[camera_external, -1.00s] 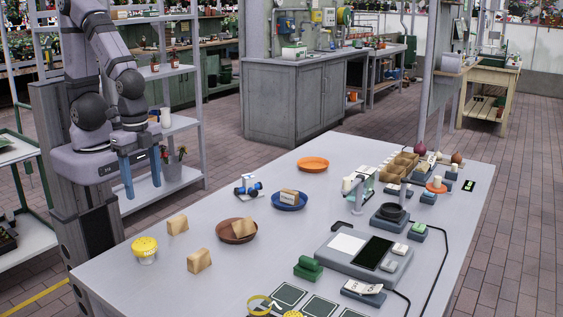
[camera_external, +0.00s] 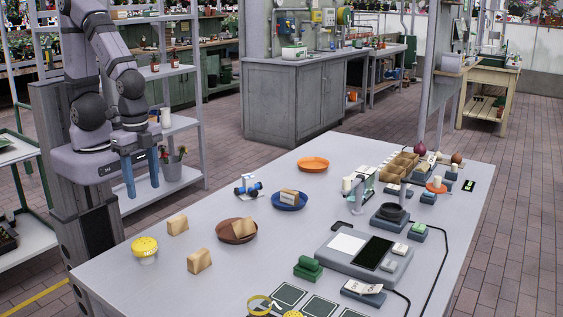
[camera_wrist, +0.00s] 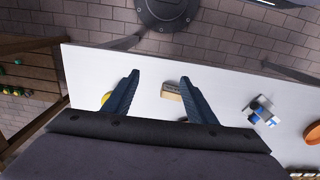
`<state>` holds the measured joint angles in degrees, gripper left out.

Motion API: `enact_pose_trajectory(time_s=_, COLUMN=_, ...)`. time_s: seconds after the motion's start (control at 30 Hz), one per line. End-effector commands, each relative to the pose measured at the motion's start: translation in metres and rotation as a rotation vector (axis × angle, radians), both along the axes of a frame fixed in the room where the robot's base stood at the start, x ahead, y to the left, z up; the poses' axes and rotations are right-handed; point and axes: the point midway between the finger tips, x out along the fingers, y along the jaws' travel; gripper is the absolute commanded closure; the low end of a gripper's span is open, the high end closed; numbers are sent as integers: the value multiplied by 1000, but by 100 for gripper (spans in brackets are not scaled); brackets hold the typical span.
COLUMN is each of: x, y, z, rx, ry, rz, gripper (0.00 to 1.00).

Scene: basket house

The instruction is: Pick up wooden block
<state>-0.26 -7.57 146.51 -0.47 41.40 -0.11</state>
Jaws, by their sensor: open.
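A wooden block (camera_external: 177,225) stands on the grey table near its left edge. A second wooden block (camera_external: 199,260) stands nearer the front. Another wooden block (camera_external: 243,226) rests on a brown plate (camera_external: 226,238), and one more wooden block (camera_external: 289,194) lies on a blue plate (camera_external: 290,203). My gripper (camera_external: 141,180) is open and empty, high at the table's left end, apart from all the blocks. In the wrist view, my gripper (camera_wrist: 159,79) has its two blue fingers spread, with one wooden block (camera_wrist: 171,91) visible on the table below, between them.
A yellow-lidded jar (camera_external: 145,248) stands left of the front block. A blue-and-white device (camera_external: 248,186) and an orange plate (camera_external: 313,164) lie farther back. A grey device with a dark panel (camera_external: 365,252) and green blocks (camera_external: 308,267) fill the right side. Bare table surrounds the left blocks.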

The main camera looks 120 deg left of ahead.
Motion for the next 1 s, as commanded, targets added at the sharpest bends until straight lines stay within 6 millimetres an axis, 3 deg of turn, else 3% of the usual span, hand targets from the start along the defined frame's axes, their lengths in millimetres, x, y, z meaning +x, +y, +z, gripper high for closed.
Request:
enact_pose_trajectory(time_s=0.17, x=-4, y=-1, z=-12, rx=-63, ry=82, rz=141, gripper=48)
enact_pose_trajectory(time_s=0.37, x=0, y=-14, z=-33, rx=-297, ry=291, rz=533, gripper=48)
enact_pose_trajectory(time_s=0.47, x=20, y=-22, z=-38, rx=-489, ry=400, rz=776, gripper=48)
enact_pose_trajectory(time_s=0.57, x=53, y=-19, z=-39, rx=-715, ry=481, rz=1007, gripper=48)
enact_pose_trajectory(time_s=0.67, x=93, y=1, z=-36, rx=-966, ry=524, rz=1210, gripper=48)
enact_pose_trajectory(time_s=0.8, x=141, y=54, z=-31, rx=-1308, ry=517, rz=1422, gripper=48)
enact_pose_trajectory(time_s=1.0, x=171, y=131, z=-26, rx=-1659, ry=433, rz=1573, gripper=48)
